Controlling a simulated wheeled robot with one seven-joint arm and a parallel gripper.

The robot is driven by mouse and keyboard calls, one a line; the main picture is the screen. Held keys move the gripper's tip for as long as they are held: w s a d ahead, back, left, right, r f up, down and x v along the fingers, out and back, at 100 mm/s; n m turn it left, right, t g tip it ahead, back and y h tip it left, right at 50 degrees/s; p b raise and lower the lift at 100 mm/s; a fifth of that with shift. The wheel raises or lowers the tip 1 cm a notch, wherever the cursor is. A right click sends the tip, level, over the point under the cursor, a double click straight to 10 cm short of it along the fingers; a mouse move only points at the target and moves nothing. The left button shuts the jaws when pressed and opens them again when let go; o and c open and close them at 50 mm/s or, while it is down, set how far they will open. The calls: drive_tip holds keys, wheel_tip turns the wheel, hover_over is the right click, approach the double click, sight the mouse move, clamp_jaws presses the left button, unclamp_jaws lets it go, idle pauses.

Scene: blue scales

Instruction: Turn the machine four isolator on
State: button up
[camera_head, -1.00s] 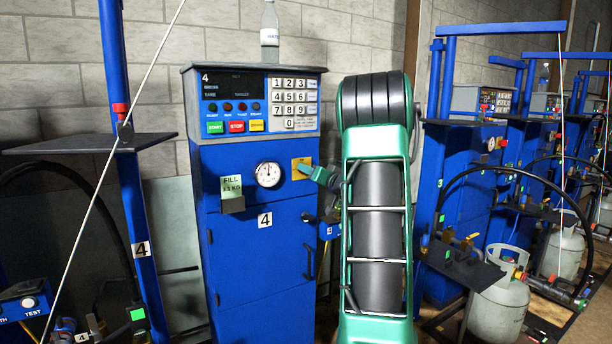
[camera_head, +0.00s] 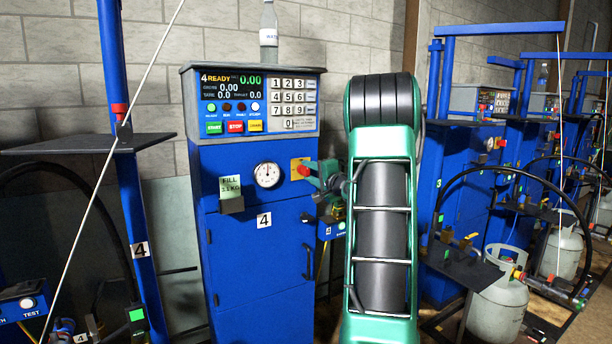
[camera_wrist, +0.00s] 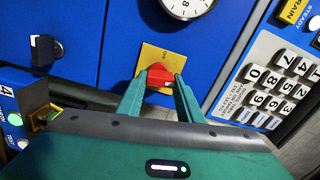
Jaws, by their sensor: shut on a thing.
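The machine four cabinet (camera_head: 262,262) is blue, with a "4" label on its front. Its isolator is a red rotary knob (camera_wrist: 159,77) on a yellow plate (camera_wrist: 150,58), right of the round gauge (camera_head: 267,174); the knob also shows in the head view (camera_head: 304,170). My gripper (camera_wrist: 160,82) is shut on the red knob, one green finger on each side. In the head view my gripper (camera_head: 314,176) reaches the knob from the right. The display (camera_head: 238,84) is lit, reading "4 READY" and 0.00.
A green "FILL" card (camera_head: 231,188) sits in a holder left of the gauge. A bottle (camera_head: 269,24) stands on top of the cabinet. A blue box marked 4 (camera_head: 331,228) is close below my gripper. Further machines and a gas cylinder (camera_head: 499,298) stand at the right.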

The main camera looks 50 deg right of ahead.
drive_tip(key=shift+f+m, duration=0.25)
drive_tip(key=shift+m, duration=0.65)
drive_tip(key=o, duration=1.1)
drive_tip(key=shift+r, duration=0.1)
drive_tip(key=shift+s, duration=0.1)
drive_tip(key=shift+s, duration=0.25)
drive_tip(key=v, duration=1)
drive_tip(key=shift+a, duration=0.1)
